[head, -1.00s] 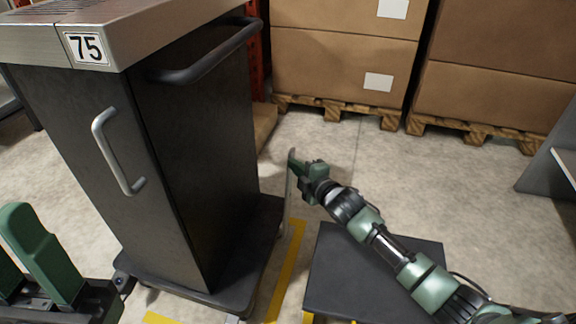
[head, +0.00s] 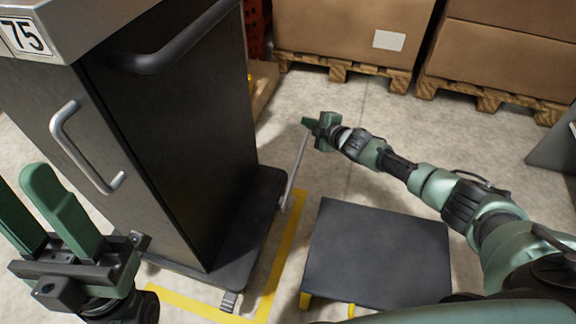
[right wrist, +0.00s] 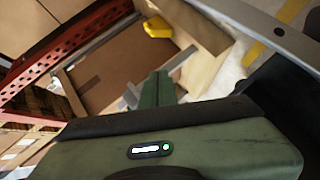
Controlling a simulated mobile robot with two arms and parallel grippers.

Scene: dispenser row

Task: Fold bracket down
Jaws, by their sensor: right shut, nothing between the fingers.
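The bracket (head: 296,168) is a thin grey metal bar rising from the right edge of the dark cart base (head: 262,200). It leans outward, away from the black cabinet (head: 190,130). My right gripper (head: 307,122) is shut and empty, its fingertips at the bracket's top end; I cannot tell whether they touch. The right wrist view shows the shut green fingers (right wrist: 157,85) and a grey metal bar with holes at upper right. My left gripper (head: 20,190) is open and empty in front of the cabinet, at lower left.
A dark low platform (head: 375,255) stands on the floor below my right arm. Yellow floor tape (head: 283,250) runs beside the cart. Cardboard boxes (head: 350,35) on wooden pallets (head: 345,68) stand behind. The floor between is clear.

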